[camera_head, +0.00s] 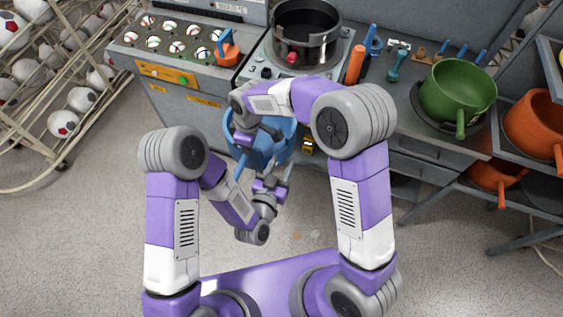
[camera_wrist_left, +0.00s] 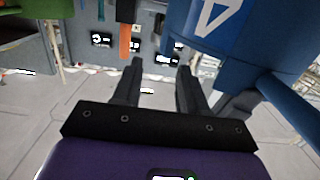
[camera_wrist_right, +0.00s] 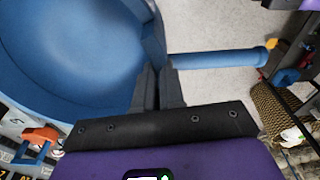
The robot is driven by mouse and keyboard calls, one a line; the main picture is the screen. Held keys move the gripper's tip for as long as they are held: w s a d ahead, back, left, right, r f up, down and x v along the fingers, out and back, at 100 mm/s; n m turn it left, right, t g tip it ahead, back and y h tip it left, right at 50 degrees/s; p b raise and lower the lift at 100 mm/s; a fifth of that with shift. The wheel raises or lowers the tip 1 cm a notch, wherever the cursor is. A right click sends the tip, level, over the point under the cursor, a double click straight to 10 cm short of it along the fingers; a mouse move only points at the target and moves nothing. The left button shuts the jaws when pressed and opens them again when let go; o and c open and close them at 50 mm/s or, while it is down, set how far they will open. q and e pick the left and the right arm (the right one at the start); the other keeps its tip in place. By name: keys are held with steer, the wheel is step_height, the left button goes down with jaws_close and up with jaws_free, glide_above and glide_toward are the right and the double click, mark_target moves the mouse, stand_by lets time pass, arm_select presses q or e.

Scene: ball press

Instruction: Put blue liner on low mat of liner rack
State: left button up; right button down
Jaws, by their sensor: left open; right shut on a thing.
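The blue liner (camera_head: 270,150) is a round pot with a stick handle, held in front of the counter in the head view. My right gripper (camera_head: 243,138) is shut on its wall near the handle; in the right wrist view the liner's open inside (camera_wrist_right: 65,50) is at left and the handle (camera_wrist_right: 215,59) points right. My left gripper (camera_head: 275,183) is open and empty beside the liner. In the left wrist view the liner (camera_wrist_left: 235,30) with a white mark is beyond the fingers (camera_wrist_left: 157,75). The liner rack (camera_head: 530,228) is at right; a dark low mat (camera_head: 543,188) partly shows.
Orange liners (camera_head: 538,122) (camera_head: 493,178) sit on the rack. A green liner (camera_head: 458,90) is on the counter's right end. A dark pot (camera_head: 306,30), ball tray (camera_head: 175,40) and tools line the counter. A ball cage (camera_head: 60,90) stands left. Floor between counter and rack is partly open.

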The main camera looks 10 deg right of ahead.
arm_select(q)
steer(key=r, duration=0.1)
glide_toward(295, 131)
steer(key=w+d+r, duration=0.3)
steer(key=w+d, duration=0.2)
steer(key=shift+w+t, duration=0.25)
steer(key=shift+t, duration=0.15)
steer(key=shift+a, duration=0.1)
steer(key=shift+c, duration=0.2)
